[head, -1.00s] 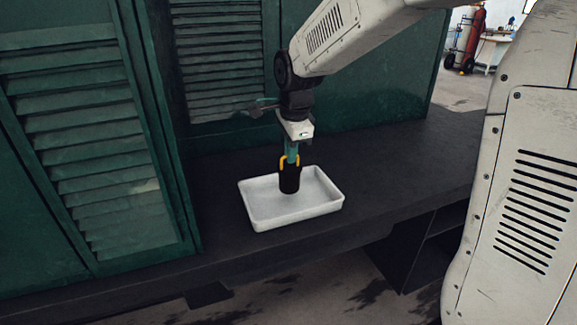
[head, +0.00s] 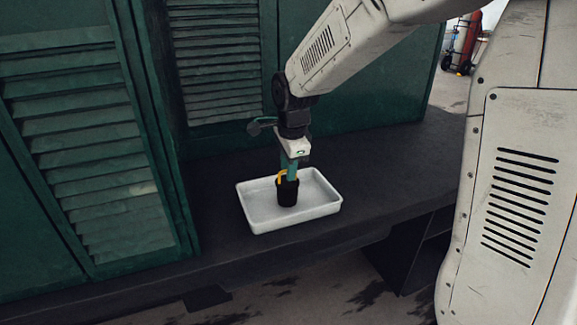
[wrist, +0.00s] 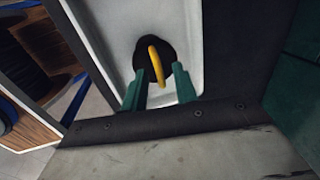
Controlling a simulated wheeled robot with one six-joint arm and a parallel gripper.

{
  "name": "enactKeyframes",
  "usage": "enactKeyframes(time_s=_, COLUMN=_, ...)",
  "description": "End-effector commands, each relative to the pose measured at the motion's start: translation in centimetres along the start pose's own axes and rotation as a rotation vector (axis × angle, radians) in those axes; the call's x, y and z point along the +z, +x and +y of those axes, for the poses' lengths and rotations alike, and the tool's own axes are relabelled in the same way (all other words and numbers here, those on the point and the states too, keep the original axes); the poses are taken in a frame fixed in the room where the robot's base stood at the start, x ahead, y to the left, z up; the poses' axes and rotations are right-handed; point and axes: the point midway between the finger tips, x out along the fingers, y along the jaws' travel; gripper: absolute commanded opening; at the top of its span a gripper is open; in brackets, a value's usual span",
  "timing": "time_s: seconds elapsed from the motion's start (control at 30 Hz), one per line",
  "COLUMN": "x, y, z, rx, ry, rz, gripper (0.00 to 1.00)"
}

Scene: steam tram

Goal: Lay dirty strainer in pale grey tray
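The dirty strainer, a black cup-like piece (head: 287,194) with a yellow handle, stands roughly upright in the pale grey tray (head: 262,224). In the wrist view the strainer (wrist: 156,62) shows its dark top and yellow handle against the tray's pale floor (wrist: 187,30). My gripper (head: 289,176) points down just above the strainer. Its green fingers (wrist: 160,85) are spread, one on each side of the yellow handle, with a visible gap to it. The strainer's underside is hidden.
The tray sits on a dark bench (head: 390,172), bare to the right. Green louvred panels (head: 85,130) stand left and behind. The bench's front edge is close to the tray. A red gas cylinder (head: 465,42) stands far back right.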

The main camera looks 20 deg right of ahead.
Motion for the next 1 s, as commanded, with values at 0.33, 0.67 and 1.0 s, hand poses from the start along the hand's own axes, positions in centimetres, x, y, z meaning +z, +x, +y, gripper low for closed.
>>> enactKeyframes(time_s=0.33, x=0.0, y=-5.6, z=-0.1, rx=-0.006, ry=0.0, rz=0.0, gripper=0.29)
enactKeyframes(time_s=0.67, x=0.0, y=-11.3, z=-0.1, rx=-0.003, ry=0.0, rz=0.0, gripper=0.29)
enactKeyframes(time_s=1.0, x=-0.3, y=-13.0, z=1.8, rx=0.002, ry=-0.087, rz=0.0, gripper=0.29)
